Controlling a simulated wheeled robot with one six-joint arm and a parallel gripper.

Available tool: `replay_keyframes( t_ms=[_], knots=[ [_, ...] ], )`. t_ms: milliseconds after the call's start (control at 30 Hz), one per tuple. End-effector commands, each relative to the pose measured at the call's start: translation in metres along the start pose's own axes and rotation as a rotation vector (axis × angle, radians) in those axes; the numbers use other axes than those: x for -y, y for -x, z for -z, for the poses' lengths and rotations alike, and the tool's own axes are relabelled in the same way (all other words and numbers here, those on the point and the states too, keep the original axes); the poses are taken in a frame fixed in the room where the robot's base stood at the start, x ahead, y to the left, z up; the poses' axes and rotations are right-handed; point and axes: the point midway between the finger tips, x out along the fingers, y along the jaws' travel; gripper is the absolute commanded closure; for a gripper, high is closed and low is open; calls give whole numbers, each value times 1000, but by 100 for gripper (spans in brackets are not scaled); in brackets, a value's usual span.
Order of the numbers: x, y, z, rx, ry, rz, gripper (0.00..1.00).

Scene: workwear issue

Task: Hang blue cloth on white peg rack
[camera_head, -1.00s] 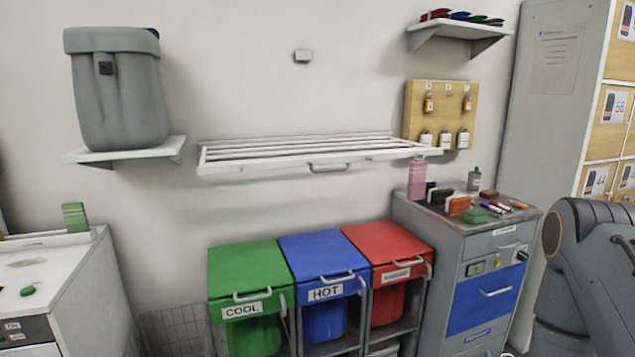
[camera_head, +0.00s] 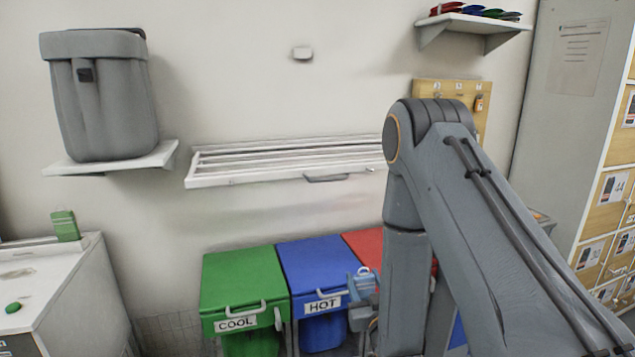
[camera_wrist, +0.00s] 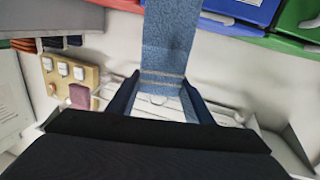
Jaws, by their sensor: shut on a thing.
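The blue cloth (camera_wrist: 170,40) is a speckled blue strip with pale stripes near one end, in the wrist view. My gripper (camera_wrist: 161,80) is shut on it near the striped end, and the strip runs out to the top of the picture. In the head view a small bluish piece of the cloth (camera_head: 362,285) shows in front of the bins, and my arm hides most of the gripper. The white rack (camera_head: 285,172) with long rails is fixed on the wall, up and left of the gripper. I cannot make out pegs on it.
Green (camera_head: 243,280), blue (camera_head: 315,262) and red (camera_head: 362,242) lidded bins stand below the rack. A grey bin (camera_head: 103,100) sits on a left wall shelf. A wooden tag board (camera_head: 450,90) is partly behind my arm.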

Motion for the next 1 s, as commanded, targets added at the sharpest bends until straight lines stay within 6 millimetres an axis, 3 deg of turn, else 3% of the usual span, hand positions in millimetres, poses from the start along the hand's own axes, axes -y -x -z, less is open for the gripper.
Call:
replay_keyframes(
  t_ms=[33, 200, 400, 500, 700, 1000],
  knots=[
    [13, -3, 38, -11, 12, 24, 72],
    [46, -6, 124, -18, 56, 85, 72],
    [76, 2, 209, -24, 102, 142, 72],
    [86, 6, 237, -26, 119, 161, 72],
    [95, 11, 260, -26, 134, 179, 72],
    [97, 1, 259, -26, 136, 180, 72]
  ],
)
